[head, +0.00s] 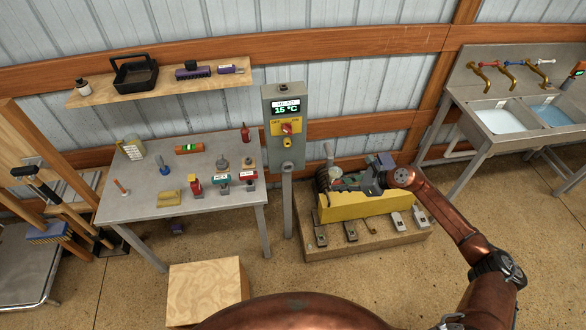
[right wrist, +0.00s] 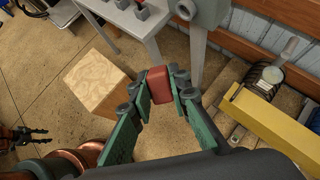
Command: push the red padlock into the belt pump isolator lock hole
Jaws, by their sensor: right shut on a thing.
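My right gripper (right wrist: 160,86) is shut on the red padlock (right wrist: 160,84), a red block between its two green fingers in the right wrist view. A grey box on a post (head: 287,122), with a display and a red and yellow rotary switch, looks like the isolator. It stands left of the gripper, apart from it; its lock hole is too small to tell. My left gripper (right wrist: 30,135) shows small at the right wrist view's left edge, fingers apart.
A metal table (head: 150,205) with several small items stands left of the post. A wooden block (head: 208,290) is on the floor in front. Sinks (head: 500,120) are at the far right.

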